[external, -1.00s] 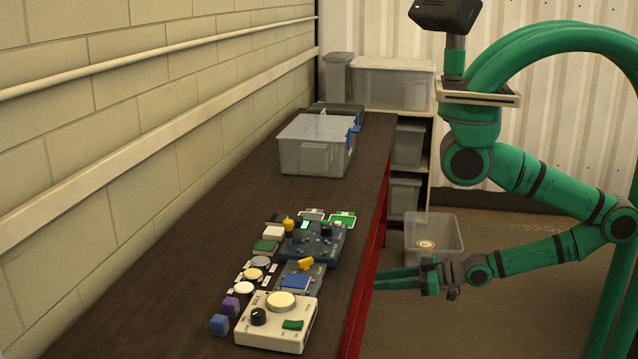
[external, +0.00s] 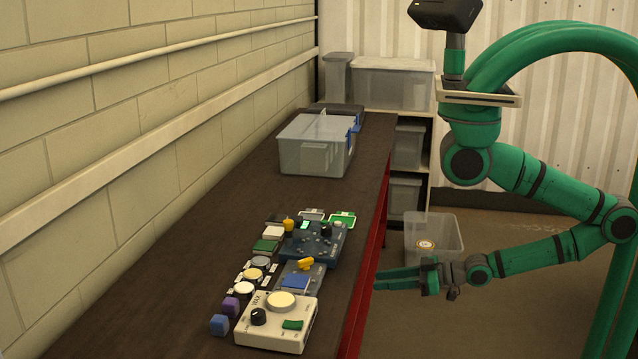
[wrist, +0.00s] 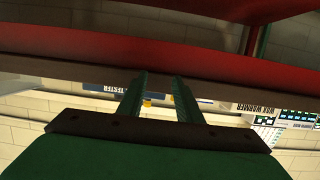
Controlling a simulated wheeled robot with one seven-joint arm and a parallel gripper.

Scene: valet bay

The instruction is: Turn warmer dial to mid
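The cream warmer box (external: 276,324) sits at the near end of the dark bench. Its black dial (external: 258,316) is on the left of its top, beside a round cream disc (external: 281,300) and a green switch (external: 292,325). The dial's pointer is too small to read. My gripper (external: 380,281) is beyond the bench's right edge, low and pointing left, well apart from the warmer. In the wrist view its two green fingers (wrist: 159,76) stand apart with nothing between them. The dial does not show in that view.
Blue control boxes (external: 314,241) and several coloured blocks and buttons crowd the bench near the warmer. A clear bin (external: 310,158) stands farther back. The red bench frame (external: 376,235) lies beside my gripper. Bare bench lies between the bin and the controls.

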